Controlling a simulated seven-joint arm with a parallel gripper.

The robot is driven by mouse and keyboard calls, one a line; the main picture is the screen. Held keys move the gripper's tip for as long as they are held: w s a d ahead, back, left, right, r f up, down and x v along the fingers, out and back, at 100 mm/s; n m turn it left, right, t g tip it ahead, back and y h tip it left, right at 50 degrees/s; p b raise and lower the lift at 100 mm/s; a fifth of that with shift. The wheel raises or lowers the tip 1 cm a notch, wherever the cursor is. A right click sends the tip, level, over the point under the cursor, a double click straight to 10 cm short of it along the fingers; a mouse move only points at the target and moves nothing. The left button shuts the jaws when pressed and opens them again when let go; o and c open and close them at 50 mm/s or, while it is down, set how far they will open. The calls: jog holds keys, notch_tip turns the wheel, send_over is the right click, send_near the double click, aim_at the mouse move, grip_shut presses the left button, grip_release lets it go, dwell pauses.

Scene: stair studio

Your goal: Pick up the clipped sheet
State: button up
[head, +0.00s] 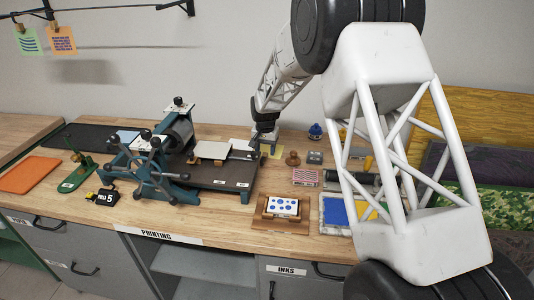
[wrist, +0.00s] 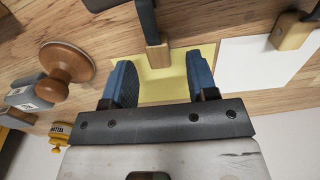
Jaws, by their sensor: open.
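In the wrist view a pale yellow sheet (wrist: 158,84) shows over the wooden bench, with a wooden clip (wrist: 157,56) and a dark bar at its edge. The yellow sheet also shows small in the head view (head: 277,152), partly hidden by my gripper (head: 262,142). My gripper is open, its blue fingers either side of the clip and sheet in the wrist view (wrist: 160,75). I cannot tell the height of the fingertips over the sheet, or whether they touch it. Nothing shows held between the fingers.
A wooden-knobbed stamp (wrist: 66,62) and a grey block (wrist: 36,93) are beside the left finger. A white sheet (wrist: 262,64) with a clip lies right of it. The printing press (head: 165,150) stands left in the head view. Green and orange sheets (head: 61,41) hang from a rail.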

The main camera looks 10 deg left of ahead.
jog(key=shift+f, duration=0.75)
grip_shut()
